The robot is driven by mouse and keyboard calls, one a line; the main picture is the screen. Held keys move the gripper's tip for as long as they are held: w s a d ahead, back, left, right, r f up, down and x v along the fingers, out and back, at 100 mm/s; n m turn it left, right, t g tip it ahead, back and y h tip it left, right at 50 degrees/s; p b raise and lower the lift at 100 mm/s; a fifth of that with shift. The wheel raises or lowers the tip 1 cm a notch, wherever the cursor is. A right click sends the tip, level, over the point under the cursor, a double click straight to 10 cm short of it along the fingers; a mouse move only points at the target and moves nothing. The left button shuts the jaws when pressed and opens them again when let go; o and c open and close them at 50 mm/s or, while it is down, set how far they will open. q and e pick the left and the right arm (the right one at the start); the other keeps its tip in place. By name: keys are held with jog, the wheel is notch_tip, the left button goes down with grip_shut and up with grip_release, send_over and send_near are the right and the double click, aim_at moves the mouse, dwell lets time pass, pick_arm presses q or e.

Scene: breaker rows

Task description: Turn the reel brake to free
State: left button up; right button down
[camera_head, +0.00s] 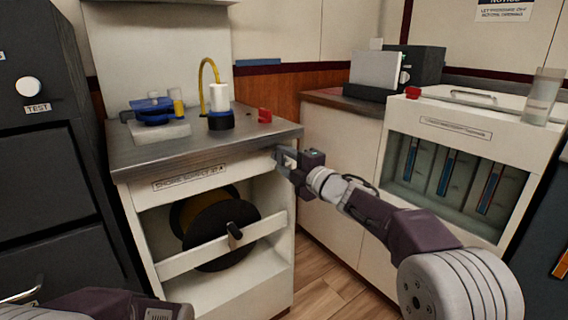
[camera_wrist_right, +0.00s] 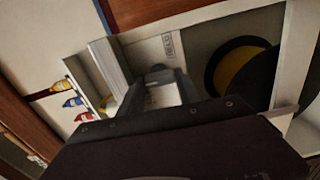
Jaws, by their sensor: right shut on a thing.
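The reel (camera_head: 217,228), a dark drum with yellow cable on it, sits in the open bay of the white cabinet; it also shows in the wrist view (camera_wrist_right: 238,75). A dark crank handle (camera_head: 234,234) sticks out in front of it. My right gripper (camera_head: 283,158) is at the cabinet's upper right front corner, just below the worktop. It is shut on a small pale part there, which I take for the reel brake (camera_wrist_right: 163,96). My gripper mostly hides it, so its setting cannot be read. A small label (camera_wrist_right: 172,44) is beside it, too blurred to read. My left gripper is out of view.
The metal worktop (camera_head: 150,152) bears a blue tool (camera_head: 155,109), a white cylinder with a yellow hose (camera_head: 220,97) and a red block (camera_head: 265,116). A white crossbar (camera_head: 185,255) spans the bay. Another white cabinet (camera_head: 338,160) stands close to the right. Wooden floor lies between.

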jog(key=shift+f+n, duration=0.1)
jog(key=shift+n, duration=0.3)
jog(key=c, duration=0.8)
grip_release()
jog(key=shift+c, duration=0.2)
